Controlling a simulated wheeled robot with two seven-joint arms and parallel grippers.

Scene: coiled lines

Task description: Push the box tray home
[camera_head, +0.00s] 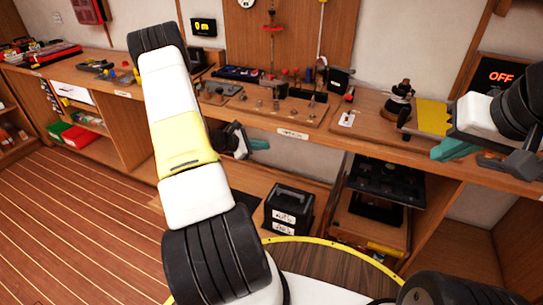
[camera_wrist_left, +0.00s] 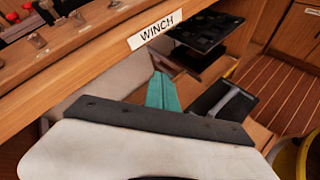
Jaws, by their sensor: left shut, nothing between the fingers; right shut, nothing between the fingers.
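A black tray with compartments (camera_head: 385,180), which looks like the box tray, sits under the bench at the right, above a lower dark part on a wooden base. It also shows in the left wrist view (camera_wrist_left: 205,32) at the top. How far it stands out is hard to tell. My left gripper (camera_head: 258,145) has its teal fingers shut and empty, in front of the bench edge, left of the tray and apart from it. The teal fingers show in the left wrist view (camera_wrist_left: 163,92). My right gripper (camera_head: 442,150) is shut and empty near the bench's front edge, above and right of the tray.
A black handled box (camera_head: 288,212) stands under the bench, left of the tray; it also shows in the left wrist view (camera_wrist_left: 225,105). The bench (camera_head: 320,138) overhangs both. A winch (camera_head: 400,100) and small hardware sit on top. The wooden floor at left is clear.

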